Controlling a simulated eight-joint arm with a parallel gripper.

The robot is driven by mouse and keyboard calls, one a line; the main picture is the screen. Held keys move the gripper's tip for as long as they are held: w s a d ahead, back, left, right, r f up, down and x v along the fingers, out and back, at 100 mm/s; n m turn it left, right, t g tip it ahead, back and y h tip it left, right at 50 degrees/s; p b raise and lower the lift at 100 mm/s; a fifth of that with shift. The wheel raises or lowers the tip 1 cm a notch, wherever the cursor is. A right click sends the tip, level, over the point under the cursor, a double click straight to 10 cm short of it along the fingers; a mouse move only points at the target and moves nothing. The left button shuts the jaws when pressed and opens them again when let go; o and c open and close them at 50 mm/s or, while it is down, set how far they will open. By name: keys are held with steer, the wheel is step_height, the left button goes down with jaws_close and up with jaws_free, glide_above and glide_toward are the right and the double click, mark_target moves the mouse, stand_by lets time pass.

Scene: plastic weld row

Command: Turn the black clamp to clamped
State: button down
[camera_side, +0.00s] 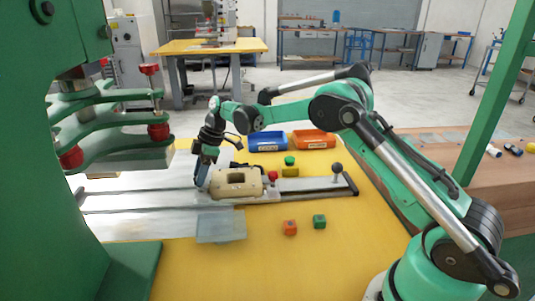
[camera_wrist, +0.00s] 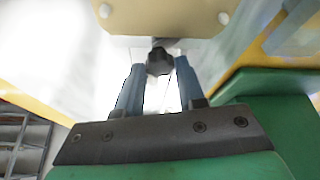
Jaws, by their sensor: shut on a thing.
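The black clamp (camera_wrist: 160,62) is a dark, faceted knob in the wrist view, just below the cream part. My gripper (camera_wrist: 161,72) has its two blue-grey fingers on either side of this knob, shut on it. In the side view my gripper (camera_side: 204,176) points down at the left end of the cream moulded part (camera_side: 237,181), and the clamp is hidden there. The cream part, with an opening in its middle, sits on the grey sliding carriage. It also fills the top of the wrist view (camera_wrist: 165,16). I cannot tell the clamp's angle.
A green press (camera_side: 110,125) with red knobs stands at left. A ball-topped lever (camera_side: 337,169) and a red knob (camera_side: 273,176) are right of the cream part. Behind are a blue bin (camera_side: 267,142) and an orange bin (camera_side: 314,139). Orange (camera_side: 290,228) and green (camera_side: 319,221) cubes lie in front.

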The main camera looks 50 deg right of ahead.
steer(key=n+g, duration=0.1)
steer(key=n, duration=0.2)
steer(key=n+g, duration=0.1)
steer(key=n, duration=0.2)
steer(key=shift+w+y, duration=0.2)
steer(key=shift+y, duration=0.1)
steer(key=shift+n+g, duration=0.3)
steer(key=shift+n, duration=0.1)
steer(key=c, duration=0.5)
jaws_free()
steer(key=shift+c, duration=0.2)
steer(key=shift+m, duration=0.3)
